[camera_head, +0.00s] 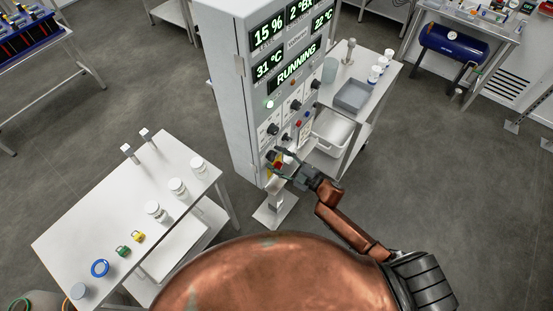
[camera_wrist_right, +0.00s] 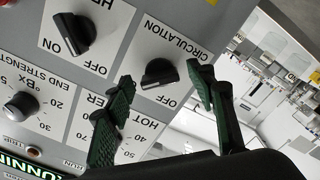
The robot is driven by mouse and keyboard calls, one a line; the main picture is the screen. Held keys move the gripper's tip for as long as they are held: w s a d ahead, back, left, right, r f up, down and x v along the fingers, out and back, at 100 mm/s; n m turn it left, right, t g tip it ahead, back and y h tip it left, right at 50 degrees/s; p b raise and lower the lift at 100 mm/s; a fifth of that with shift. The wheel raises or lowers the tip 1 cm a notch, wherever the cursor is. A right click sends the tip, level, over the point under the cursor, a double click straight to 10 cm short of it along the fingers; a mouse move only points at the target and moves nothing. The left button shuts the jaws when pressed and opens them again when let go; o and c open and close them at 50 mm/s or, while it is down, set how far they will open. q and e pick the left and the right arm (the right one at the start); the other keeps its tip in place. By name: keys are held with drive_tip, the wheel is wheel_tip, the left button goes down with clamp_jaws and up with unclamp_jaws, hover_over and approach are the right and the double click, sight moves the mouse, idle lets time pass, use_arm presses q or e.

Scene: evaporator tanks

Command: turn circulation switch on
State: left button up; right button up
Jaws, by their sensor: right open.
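The circulation switch (camera_wrist_right: 160,76) is a black rotary knob on a white label plate printed CIRCULATION, with OFF beside it. The plate appears upside down in the right wrist view. No ON mark is readable on it, and I cannot tell which way the knob is set. My right gripper (camera_wrist_right: 160,73) is open, its dark green fingers spread on either side of the knob. Contact is not clear. In the head view the right gripper (camera_head: 284,161) is at the lower front of the control cabinet (camera_head: 238,95) and hides the switch. My left gripper is not in view.
Another black ON/OFF knob (camera_wrist_right: 73,33) sits beside the circulation plate, with a hot water dial plate (camera_wrist_right: 137,130) and a grey dial (camera_wrist_right: 21,106) nearby. A side table (camera_head: 382,88) stands right of the cabinet; a white table (camera_head: 85,220) with jars stands left.

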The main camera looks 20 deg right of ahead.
drive_tip(key=v, duration=1.2)
drive_tip(key=shift+d+f, duration=0.1)
drive_tip(key=s+d+f+m+h+b, duration=0.1)
drive_tip(key=d+f+m+h+b, duration=0.2)
drive_tip(key=f, duration=0.7)
drive_tip(key=d+f+m+h+b, duration=0.1)
drive_tip(key=d+f+m+h, duration=0.3)
drive_tip(key=f, duration=0.7)
drive_tip(key=s+d+f+m+g+h+b, duration=0.1)
drive_tip(key=s+d+f, duration=0.15)
drive_tip(key=f, duration=0.45)
drive_tip(key=s+d+f+m+g+h+b, duration=0.1)
drive_tip(key=s+d+f+g+b, duration=0.1)
drive_tip(key=s+f, duration=0.35)
drive_tip(key=s+d+f+m+g+h+b, duration=0.1)
drive_tip(key=s+d+f, duration=0.1)
drive_tip(key=f, duration=0.7)
drive_tip(key=s+f+m+g+h+b, duration=0.1)
drive_tip(key=s+f+m+g+b, duration=0.3)
drive_tip(key=s+f, duration=1.35)
drive_tip(key=s+a+f+g+b, duration=0.1)
drive_tip(key=s+a+f+g, duration=0.1)
drive_tip(key=s, duration=0.6)
drive_tip(key=s+a+f+m+g+b, duration=0.1)
drive_tip(key=s+a+f+g, duration=0.1)
drive_tip(key=s+f, duration=0.3)
drive_tip(key=s+g, duration=0.1)
drive_tip(key=s, duration=0.3)
drive_tip(key=shift+f+b, duration=0.2)
drive_tip(key=shift+b, duration=0.15)
